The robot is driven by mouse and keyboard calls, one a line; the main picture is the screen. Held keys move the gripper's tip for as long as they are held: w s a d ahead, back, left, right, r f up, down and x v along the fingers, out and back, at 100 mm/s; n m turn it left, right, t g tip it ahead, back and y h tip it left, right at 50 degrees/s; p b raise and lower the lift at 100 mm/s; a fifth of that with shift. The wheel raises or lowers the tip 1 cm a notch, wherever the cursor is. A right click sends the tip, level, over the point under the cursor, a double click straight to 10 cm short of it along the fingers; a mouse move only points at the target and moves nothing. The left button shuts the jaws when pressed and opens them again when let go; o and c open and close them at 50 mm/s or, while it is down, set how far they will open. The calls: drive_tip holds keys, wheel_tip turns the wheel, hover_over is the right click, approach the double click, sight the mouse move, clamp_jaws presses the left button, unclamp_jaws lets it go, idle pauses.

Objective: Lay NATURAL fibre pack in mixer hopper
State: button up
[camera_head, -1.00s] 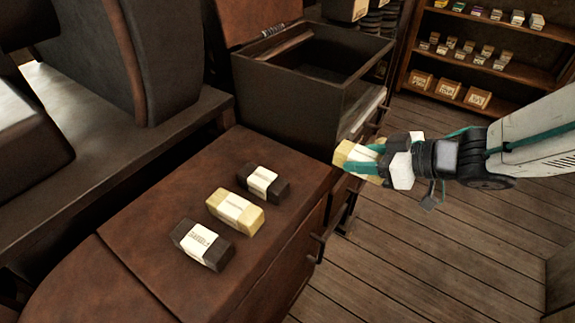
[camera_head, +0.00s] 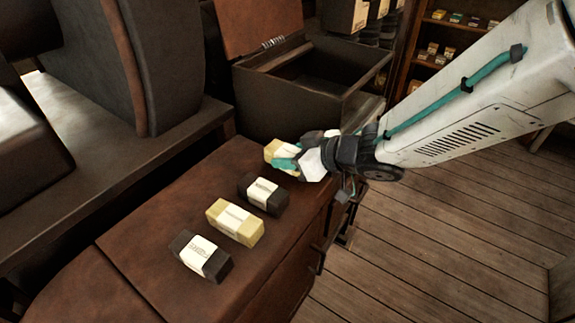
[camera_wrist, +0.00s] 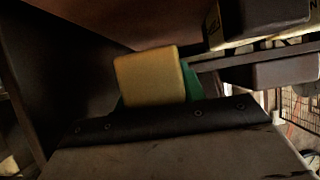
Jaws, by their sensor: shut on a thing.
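My gripper (camera_head: 287,161) is shut on a pale yellow pack (camera_head: 274,150) with a white label. It holds the pack over or at the far end of the brown cabinet top, near the front of an open dark box with a raised lid, which looks like the hopper (camera_head: 262,103). I cannot tell whether the pack touches the surface. In the wrist view the held pack (camera_wrist: 150,76) shows with a teal finger (camera_wrist: 191,82) beside it. The label on the held pack is unreadable.
On the brown cabinet top (camera_head: 150,225) lie a dark pack (camera_head: 263,195), a yellow pack (camera_head: 235,222) and another dark pack (camera_head: 200,256), each with a white label. Dark machinery stands at left. A shelf (camera_head: 437,45) with small packs stands at back right. The plank floor at right is clear.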

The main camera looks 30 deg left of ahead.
drive_tip(key=shift+a+f, duration=0.2)
drive_tip(key=shift+f, duration=0.6)
drive_tip(key=shift+a+f, duration=0.15)
drive_tip(key=shift+f, duration=0.65)
drive_tip(key=shift+f, duration=0.1)
drive_tip(key=shift+f, duration=0.15)
drive_tip(key=o, duration=1)
